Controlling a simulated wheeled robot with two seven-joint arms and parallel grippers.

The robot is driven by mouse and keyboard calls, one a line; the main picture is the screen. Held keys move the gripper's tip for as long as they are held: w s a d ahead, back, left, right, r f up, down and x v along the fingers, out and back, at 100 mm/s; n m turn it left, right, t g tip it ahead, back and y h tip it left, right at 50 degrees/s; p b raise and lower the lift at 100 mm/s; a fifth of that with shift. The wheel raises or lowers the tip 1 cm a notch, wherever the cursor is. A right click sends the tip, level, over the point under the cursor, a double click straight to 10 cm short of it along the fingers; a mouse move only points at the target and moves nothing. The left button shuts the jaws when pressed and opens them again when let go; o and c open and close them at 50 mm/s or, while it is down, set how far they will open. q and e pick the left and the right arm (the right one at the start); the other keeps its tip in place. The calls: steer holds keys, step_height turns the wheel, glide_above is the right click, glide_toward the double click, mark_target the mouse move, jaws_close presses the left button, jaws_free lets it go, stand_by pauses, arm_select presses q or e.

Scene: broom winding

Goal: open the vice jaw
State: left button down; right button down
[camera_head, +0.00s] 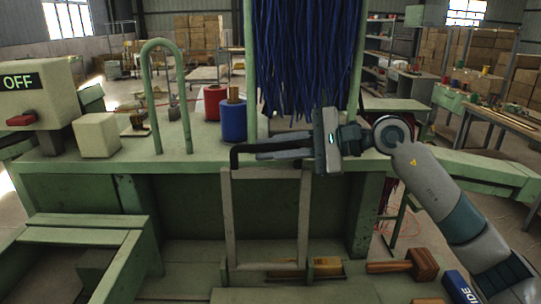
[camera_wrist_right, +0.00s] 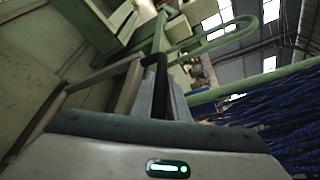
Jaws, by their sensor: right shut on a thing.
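My right gripper (camera_head: 285,150) reaches in from the right, just above the front edge of the green bench (camera_head: 205,163). It is shut on a black bar (camera_head: 238,152), which bends down at its left end. In the right wrist view, the black bar (camera_wrist_right: 155,72) shows between the fingers of the gripper (camera_wrist_right: 163,95). A grey rectangular frame (camera_head: 228,215) stands upright in front of the bench, just below the gripper. Whether the bar joins this frame is unclear. I cannot clearly pick out the vice jaw. My left gripper is out of view.
Blue bristles (camera_head: 300,60) hang behind the gripper. A blue spool (camera_head: 233,120) and a red spool (camera_head: 213,100) stand on the bench, left of them. A green hoop (camera_head: 185,95) rises further left. A wooden mallet (camera_head: 420,264) lies below, at right.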

mark_target(291, 148)
steer(key=shift+w, duration=0.1)
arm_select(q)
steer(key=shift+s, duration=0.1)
arm_select(e)
steer(key=c, duration=1.7)
jaws_free()
steer(key=shift+c, duration=0.2)
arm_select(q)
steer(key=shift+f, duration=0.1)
arm_select(e)
steer(key=shift+d, duration=0.1)
